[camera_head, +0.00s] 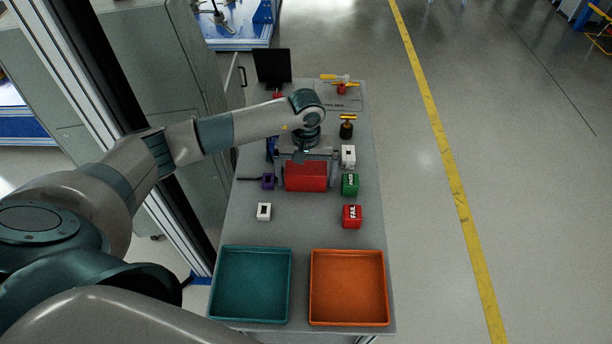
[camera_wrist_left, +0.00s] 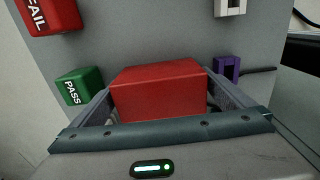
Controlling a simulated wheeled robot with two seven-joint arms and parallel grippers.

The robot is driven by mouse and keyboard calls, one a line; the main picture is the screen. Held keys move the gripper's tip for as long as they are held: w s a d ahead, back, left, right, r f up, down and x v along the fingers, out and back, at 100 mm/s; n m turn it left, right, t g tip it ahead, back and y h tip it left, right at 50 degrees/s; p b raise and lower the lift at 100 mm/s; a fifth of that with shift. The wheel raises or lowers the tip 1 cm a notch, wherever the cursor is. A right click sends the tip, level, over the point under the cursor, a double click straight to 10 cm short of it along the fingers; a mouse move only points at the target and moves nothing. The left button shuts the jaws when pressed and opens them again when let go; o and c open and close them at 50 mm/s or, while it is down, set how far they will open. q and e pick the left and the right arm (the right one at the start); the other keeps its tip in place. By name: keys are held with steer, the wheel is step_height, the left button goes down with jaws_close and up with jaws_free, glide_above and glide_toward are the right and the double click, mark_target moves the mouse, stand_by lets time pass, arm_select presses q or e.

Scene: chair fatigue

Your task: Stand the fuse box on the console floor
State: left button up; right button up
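The fuse box appears to be the red box (camera_head: 306,176), near the middle of the grey table; it also shows in the left wrist view (camera_wrist_left: 158,95). My left gripper (camera_head: 306,172) points down over it, with one finger on each side. In the left wrist view the fingers (camera_wrist_left: 160,95) lie along both sides of the box and look shut on it. Whether the underside of the box touches the table is hidden. I cannot make out a separate console; the gripper and arm cover the area behind the box. My right gripper is not in view.
Right of the box stand a green PASS block (camera_head: 350,185), a red FAIL block (camera_head: 352,216) and a white part (camera_head: 348,156). Left are a purple part (camera_head: 268,181) with a cable and another white part (camera_head: 264,211). Teal (camera_head: 215,285) and orange (camera_head: 384,290) trays lie in front.

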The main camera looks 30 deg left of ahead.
mark_target(306, 167)
arm_select(q)
steer(key=shift+r, duration=0.2)
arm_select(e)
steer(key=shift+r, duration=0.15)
arm_select(q)
steer(key=shift+w+r, duration=0.1)
steer(key=shift+r, duration=0.25)
step_height(306, 167, up, 7)
steer(key=b, duration=0.3)
step_height(306, 167, up, 3)
steer(key=shift+r+b, duration=0.1)
steer(key=shift+b, duration=0.4)
steer(key=shift+r, duration=0.45)
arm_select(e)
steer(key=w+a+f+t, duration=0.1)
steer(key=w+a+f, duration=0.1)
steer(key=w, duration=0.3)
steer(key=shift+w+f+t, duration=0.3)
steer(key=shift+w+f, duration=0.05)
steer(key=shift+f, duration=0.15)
